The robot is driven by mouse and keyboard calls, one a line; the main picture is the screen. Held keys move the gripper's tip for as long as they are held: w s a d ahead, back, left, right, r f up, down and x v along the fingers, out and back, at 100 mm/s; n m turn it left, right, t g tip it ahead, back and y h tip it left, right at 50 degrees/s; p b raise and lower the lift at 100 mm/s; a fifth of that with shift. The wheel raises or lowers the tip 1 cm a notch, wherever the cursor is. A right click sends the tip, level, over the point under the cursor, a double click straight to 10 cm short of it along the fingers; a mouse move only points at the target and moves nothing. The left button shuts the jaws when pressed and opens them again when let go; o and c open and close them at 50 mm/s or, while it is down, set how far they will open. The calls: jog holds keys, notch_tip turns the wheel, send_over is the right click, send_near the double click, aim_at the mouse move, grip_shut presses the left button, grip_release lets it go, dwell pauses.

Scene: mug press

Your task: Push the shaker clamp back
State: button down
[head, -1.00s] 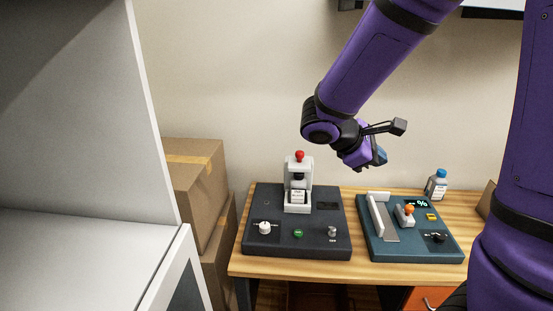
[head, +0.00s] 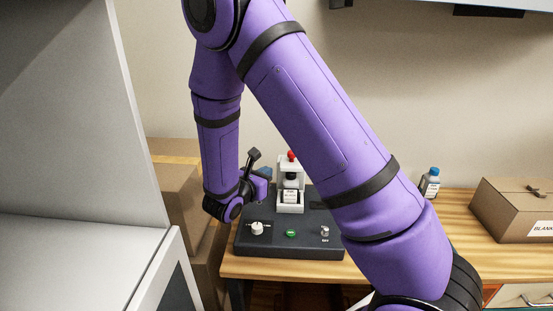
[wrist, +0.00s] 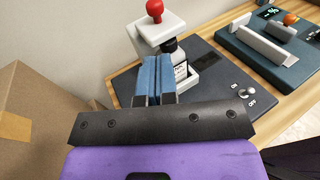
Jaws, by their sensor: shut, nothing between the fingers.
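A dark grey machine (head: 285,247) stands on the wooden table, with a white clamp-like frame (head: 290,206) at its back and a red ball knob (head: 291,155) on top. A small bottle with a dark cap and white label (wrist: 181,69) sits inside the frame. My gripper (head: 264,172) is at the left of the frame at about its upper height. In the wrist view its blue fingers (wrist: 155,78) are together with nothing between them. They overlap the lower left of the frame, and I cannot tell whether they touch it.
The machine has a white dial (head: 257,228), a green button (head: 291,233) and a switch (head: 325,232). A teal device (wrist: 275,45) stands beyond it, mostly hidden behind my arm in the head view.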

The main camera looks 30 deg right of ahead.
jog(key=shift+w+a+f, duration=0.2)
jog(key=shift+a, duration=0.1)
send_near(287, 158)
jog(key=d, duration=0.2)
jog(key=d+r, duration=0.2)
jog(key=d, duration=0.1)
jog(key=shift+d+r, duration=0.1)
jog(key=shift+d, duration=0.2)
jog(key=w+d, duration=0.2)
jog(key=w, duration=0.1)
jog(key=w+d, duration=0.1)
jog(key=shift+w+d, duration=0.1)
jog(key=shift+w, duration=0.25)
jog(key=shift+w+r, duration=0.1)
